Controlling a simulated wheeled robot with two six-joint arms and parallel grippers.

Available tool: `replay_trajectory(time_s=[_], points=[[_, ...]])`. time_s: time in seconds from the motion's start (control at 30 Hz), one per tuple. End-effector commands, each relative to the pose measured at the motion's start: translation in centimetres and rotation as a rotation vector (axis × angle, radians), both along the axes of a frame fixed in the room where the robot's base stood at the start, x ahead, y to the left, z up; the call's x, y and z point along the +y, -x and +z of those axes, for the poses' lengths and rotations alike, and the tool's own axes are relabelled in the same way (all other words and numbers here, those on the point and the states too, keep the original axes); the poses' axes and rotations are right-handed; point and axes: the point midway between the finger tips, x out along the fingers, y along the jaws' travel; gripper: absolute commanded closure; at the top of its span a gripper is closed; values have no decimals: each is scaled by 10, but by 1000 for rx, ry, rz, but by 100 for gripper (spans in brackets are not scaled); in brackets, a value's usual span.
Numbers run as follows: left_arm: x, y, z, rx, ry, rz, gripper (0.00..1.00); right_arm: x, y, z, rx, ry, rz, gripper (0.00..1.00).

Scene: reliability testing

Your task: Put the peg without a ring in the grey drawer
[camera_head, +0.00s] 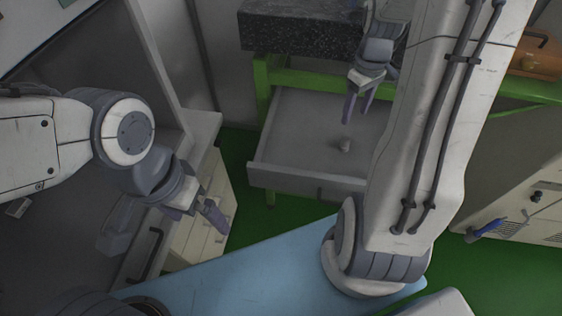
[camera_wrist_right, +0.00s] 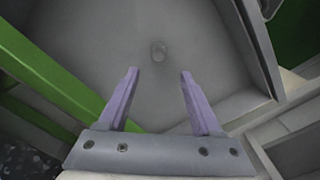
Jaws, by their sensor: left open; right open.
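The grey drawer (camera_head: 300,135) is pulled open under a dark speckled top, and its inside also shows in the right wrist view (camera_wrist_right: 105,35). A small grey peg (camera_head: 345,146) is inside the drawer on its floor; in the right wrist view the peg (camera_wrist_right: 158,52) lies beyond the fingertips, apart from them. Whether it bears a ring is too small to tell. My right gripper (camera_head: 357,110) is open and empty above the drawer, its purple fingers (camera_wrist_right: 158,75) apart. My left gripper (camera_head: 207,212) is open at the left, away from the drawer.
A speckled dark countertop (camera_head: 300,30) on a green frame (camera_head: 262,75) is above the drawer. A light cabinet with drawers (camera_head: 205,235) stands near my left gripper. A blue-handled item (camera_head: 487,230) is at the right. Green floor (camera_head: 235,150) shows beside the drawer.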

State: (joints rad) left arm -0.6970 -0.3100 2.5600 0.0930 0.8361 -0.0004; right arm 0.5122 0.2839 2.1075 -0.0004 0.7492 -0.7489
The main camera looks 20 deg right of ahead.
Motion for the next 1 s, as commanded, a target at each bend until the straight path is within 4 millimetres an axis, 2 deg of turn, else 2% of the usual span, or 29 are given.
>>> replay_trajectory(time_s=[0.07, 0.13, 0.27, 0.3, 0.4, 0.5, 0.6, 0.73, 0.83, 1.0], points=[[0, 0, 0, 0, 0, 0, 0, 18, -4, 5, -5, 0, 23, 34], [0, 0, 0, 0, 0, 0, 0, 49, -7, 12, -11, -3, 53, 34], [0, 0, 0, 0, 0, 0, 0, 132, 2, 28, -24, -14, 136, 34], [0, 0, 0, 0, 0, 0, 0, 158, 10, 33, -28, -20, 164, 34], [0, 0, 0, 0, 0, 0, 0, 217, 40, 43, -34, -37, 229, 34], [0, 0, 0, 0, 0, 0, 0, 261, 78, 49, -34, -53, 292, 34], [0, 0, 0, 0, 0, 0, 0, 288, 115, 52, -29, -70, 342, 34], [0, 0, 0, 0, 0, 0, 0, 304, 150, 53, -23, -84, 384, 34], [0, 0, 0, 0, 0, 0, 0, 308, 163, 53, -20, -88, 398, 34], [0, 0, 0, 0, 0, 0, 0, 309, 167, 53, -16, -89, 399, 34]])
